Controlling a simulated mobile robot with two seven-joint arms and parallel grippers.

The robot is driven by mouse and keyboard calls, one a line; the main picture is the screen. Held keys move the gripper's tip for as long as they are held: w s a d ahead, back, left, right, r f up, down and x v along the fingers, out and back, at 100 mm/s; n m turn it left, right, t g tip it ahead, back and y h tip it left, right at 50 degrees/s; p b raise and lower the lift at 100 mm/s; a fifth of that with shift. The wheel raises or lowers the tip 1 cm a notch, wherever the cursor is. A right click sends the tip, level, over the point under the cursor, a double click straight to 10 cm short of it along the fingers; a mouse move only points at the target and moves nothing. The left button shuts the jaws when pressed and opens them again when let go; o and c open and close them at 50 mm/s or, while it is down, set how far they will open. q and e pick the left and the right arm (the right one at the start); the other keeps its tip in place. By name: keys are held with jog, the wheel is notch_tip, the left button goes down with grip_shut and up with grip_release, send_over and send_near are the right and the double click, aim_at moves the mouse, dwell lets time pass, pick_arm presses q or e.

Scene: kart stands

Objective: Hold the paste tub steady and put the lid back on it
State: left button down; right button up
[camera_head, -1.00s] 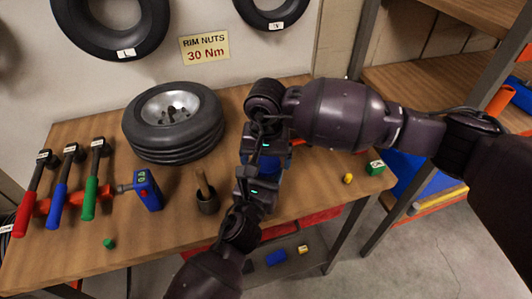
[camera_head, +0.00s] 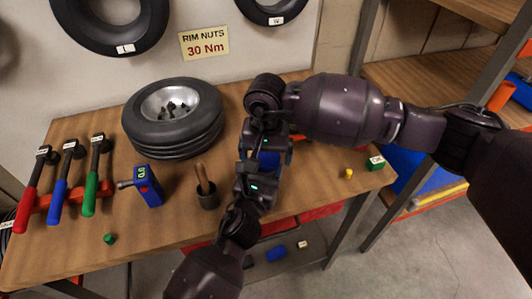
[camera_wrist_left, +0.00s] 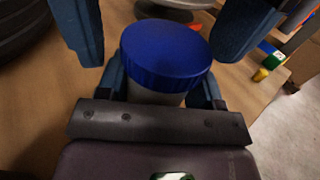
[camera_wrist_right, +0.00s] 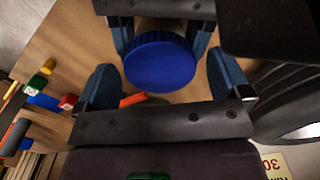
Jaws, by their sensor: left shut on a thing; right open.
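The paste tub (camera_wrist_left: 155,97) is a grey-white cylinder, its body mostly hidden below the lid. The round blue lid (camera_wrist_left: 165,50) sits on top of it; I cannot tell whether it is fully seated. My left gripper (camera_wrist_left: 160,88) is shut on the tub, one finger on each side below the lid. My right gripper (camera_wrist_right: 163,85) is open, its fingers apart on either side of the lid and not touching it.
A green block (camera_head: 375,163) and a yellow piece (camera_head: 349,174) lie right.

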jog(key=shift+r, duration=2.25)
jog(key=shift+o, duration=0.5)
notch_tip(320, 180, up, 12)
pick_arm(q)
jog(key=shift+c, duration=0.9)
grip_release()
jog(key=shift+v, duration=5.4)
pick_arm(e)
jog(key=shift+f, duration=0.35)
